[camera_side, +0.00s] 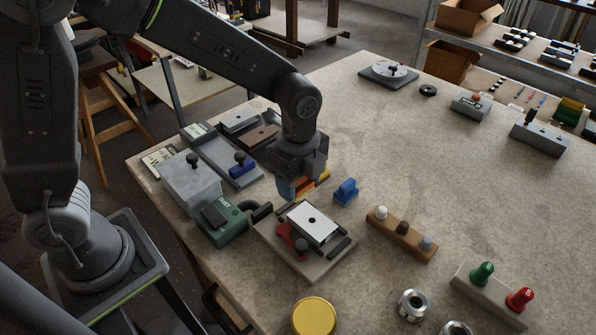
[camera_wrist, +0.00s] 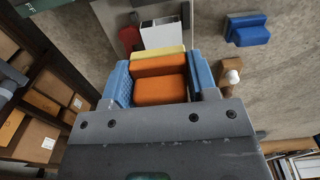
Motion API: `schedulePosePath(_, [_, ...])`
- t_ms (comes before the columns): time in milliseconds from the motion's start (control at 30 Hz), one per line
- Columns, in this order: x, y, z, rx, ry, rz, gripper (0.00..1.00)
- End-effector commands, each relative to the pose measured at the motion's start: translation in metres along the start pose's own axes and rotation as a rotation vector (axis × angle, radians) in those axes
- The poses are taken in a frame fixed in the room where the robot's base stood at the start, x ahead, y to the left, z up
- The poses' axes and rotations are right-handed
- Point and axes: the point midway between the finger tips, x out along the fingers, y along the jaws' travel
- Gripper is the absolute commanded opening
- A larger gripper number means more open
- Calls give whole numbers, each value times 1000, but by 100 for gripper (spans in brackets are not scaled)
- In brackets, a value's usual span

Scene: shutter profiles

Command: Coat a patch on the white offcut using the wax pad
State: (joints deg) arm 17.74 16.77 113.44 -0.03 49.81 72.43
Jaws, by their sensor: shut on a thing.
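My gripper (camera_side: 302,190) has blue finger pads and is shut on an orange block with a yellow edge, which looks like the wax pad (camera_wrist: 160,88). It holds the pad above the table, just behind the white offcut (camera_side: 313,222). In the wrist view the offcut (camera_wrist: 163,34) is beyond the pad and only partly in view. The fingers partly hide the pad in the side view.
A blue block (camera_side: 345,192) stands close to the right of my gripper. A green DUST box (camera_side: 222,225) and a grey box (camera_side: 190,181) are to the left. A wooden rack with knobs (camera_side: 401,233) is at right. The table's middle right is clear.

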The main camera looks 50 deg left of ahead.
Motion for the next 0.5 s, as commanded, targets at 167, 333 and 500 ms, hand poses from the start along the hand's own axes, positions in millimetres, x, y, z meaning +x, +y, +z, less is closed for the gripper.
schedulePosePath(167, [17, 0, 0, -2, -1, 3, 34])
schedulePosePath(333, [33, 0, 0, -2, -1, 2, 34])
schedulePosePath(500, [49, 0, 0, -3, -1, 4, 34])
